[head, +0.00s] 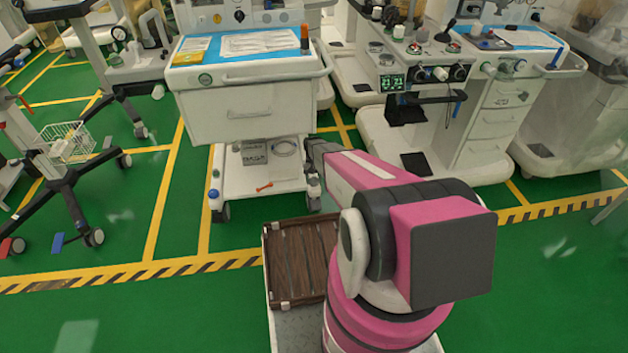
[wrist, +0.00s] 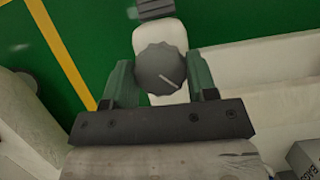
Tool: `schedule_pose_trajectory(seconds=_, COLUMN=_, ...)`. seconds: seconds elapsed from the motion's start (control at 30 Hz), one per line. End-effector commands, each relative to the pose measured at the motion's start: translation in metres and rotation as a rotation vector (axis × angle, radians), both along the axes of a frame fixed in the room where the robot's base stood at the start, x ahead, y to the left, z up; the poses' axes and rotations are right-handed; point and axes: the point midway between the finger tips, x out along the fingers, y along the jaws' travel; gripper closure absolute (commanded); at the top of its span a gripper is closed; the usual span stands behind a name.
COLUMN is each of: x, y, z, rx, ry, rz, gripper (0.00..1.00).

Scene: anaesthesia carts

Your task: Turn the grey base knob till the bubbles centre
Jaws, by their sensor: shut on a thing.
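The grey base knob (wrist: 159,68) is round and scalloped, with a pale pointer line toward its lower right in the wrist view. It sits on a rounded white foot (wrist: 160,33). My gripper (wrist: 160,74) has its green fingers on either side of the knob and is shut on it. In the head view my arm reaches the front right of the white cart's base shelf (head: 255,177); the arm hides the knob there. No bubbles can be made out in either view.
A blue knob (head: 213,193) is on the base shelf's front left corner. An orange-red item (head: 264,187) and a grey box (head: 254,152) lie on the shelf. The cart's drawer body (head: 250,110) overhangs it. A brown slatted crate (head: 300,262) is nearer me.

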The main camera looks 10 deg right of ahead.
Motion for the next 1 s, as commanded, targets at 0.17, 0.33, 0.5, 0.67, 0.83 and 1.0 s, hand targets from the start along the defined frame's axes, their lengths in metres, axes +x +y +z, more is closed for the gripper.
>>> schedule_pose_trajectory(seconds=0.17, x=0.0005, y=0.0001, z=0.0007, rx=-0.001, ry=-0.002, rz=0.038, gripper=0.71)
schedule_pose_trajectory(seconds=0.33, x=0.0005, y=0.0000, z=0.0007, rx=-0.001, ry=-0.002, rz=0.048, gripper=0.71)
schedule_pose_trajectory(seconds=0.5, x=0.0006, y=0.0000, z=0.0006, rx=-0.001, ry=-0.002, rz=0.048, gripper=0.71)
schedule_pose_trajectory(seconds=0.67, x=0.0006, y=0.0000, z=0.0006, rx=-0.001, ry=-0.002, rz=0.047, gripper=0.32)
schedule_pose_trajectory(seconds=0.83, x=0.0002, y=0.0000, z=0.0003, rx=-0.001, ry=-0.001, rz=0.047, gripper=0.23)
schedule_pose_trajectory(seconds=1.0, x=0.0002, y=0.0000, z=0.0001, rx=0.000, ry=-0.001, rz=0.039, gripper=0.23)
